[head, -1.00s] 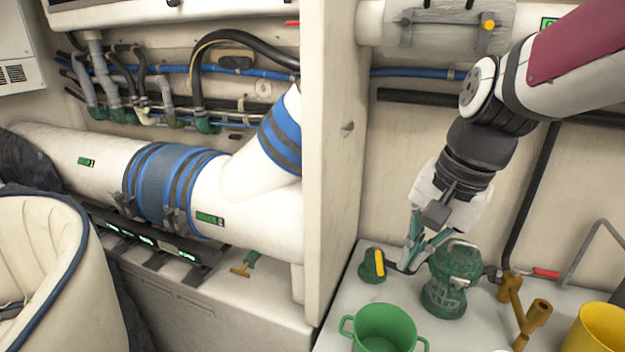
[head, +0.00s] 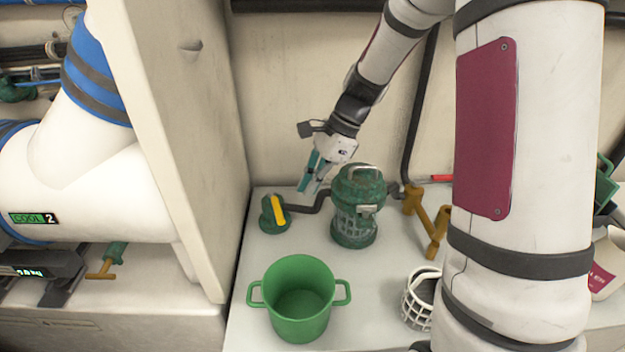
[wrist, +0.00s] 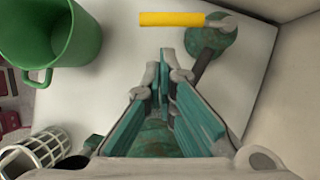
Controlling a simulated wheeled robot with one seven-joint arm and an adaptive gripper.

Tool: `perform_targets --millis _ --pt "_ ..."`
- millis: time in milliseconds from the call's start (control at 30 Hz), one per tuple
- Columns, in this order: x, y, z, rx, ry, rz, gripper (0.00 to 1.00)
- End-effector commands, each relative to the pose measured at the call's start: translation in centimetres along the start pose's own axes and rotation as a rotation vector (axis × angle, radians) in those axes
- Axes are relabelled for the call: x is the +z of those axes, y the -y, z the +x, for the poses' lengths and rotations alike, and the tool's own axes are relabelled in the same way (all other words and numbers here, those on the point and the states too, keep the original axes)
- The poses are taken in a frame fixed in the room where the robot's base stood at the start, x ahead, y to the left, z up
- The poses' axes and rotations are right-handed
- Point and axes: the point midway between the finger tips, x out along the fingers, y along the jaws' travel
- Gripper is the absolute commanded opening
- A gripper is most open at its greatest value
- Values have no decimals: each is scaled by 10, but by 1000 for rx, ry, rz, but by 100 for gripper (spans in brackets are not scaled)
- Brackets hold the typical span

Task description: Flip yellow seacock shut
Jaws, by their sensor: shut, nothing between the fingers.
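The yellow seacock is a round green valve body (head: 271,216) with a yellow lever (head: 279,210), standing at the back left of the white bench top. In the wrist view its yellow lever (wrist: 170,19) sticks out left from the green body (wrist: 212,38), roughly crosswise to the dark pipe (wrist: 204,64). My gripper (head: 307,187) is shut and empty, right of the seacock and beside the strainer. In the wrist view its teal fingers (wrist: 166,74) point toward the lever, with a visible gap between tips and lever.
A green strainer (head: 356,215) stands close right of my gripper. A green two-handled pot (head: 299,305) and a white basket (head: 418,300) stand in front. A bulkhead (head: 185,130) rises left of the seacock. A brown valve fitting (head: 432,225) stands farther right.

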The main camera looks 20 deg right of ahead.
Motion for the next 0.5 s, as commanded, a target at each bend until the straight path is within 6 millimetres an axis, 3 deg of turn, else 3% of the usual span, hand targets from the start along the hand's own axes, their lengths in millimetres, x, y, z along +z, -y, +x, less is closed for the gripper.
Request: perform_targets --millis 200,500 --pt "0 -1 40 3 1 1 0" --pt "0 0 63 0 0 -1 0"
